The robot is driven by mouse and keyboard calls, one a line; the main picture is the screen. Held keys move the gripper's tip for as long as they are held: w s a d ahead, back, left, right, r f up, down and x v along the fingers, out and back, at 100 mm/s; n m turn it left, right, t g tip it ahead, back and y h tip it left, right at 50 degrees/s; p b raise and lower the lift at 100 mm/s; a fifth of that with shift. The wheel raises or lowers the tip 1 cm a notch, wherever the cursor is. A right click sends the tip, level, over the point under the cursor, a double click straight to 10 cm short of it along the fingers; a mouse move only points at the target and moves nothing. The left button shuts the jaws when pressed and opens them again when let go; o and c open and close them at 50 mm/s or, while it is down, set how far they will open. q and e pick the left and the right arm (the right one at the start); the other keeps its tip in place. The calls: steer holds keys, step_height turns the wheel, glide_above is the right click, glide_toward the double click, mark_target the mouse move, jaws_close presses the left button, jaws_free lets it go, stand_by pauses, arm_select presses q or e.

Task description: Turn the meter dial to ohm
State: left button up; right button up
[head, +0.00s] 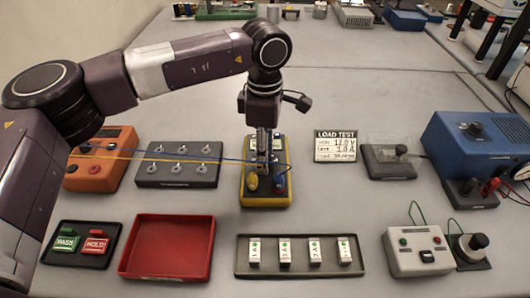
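A yellow-cased meter (266,201) lies on the grey table in the middle of the head view. A yellow knob (251,182) shows on its lower left face, and a blue part sits at its right. My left gripper (263,158) points straight down over the meter's upper middle and hides much of its face, including any dial there. Whether its fingers touch the meter or are closed on something cannot be told. Dial markings are too small to read. My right gripper cannot be made out.
Blue and yellow leads run from an orange box (98,178) to the meter. Around it are a grey terminal board (179,172), a red tray (168,273), a tray of white blocks (299,269), a LOAD TEST card (336,146) and a blue supply (470,145).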

arm_select(q)
step_height(320, 180, up, 12)
stand_by(0.6)
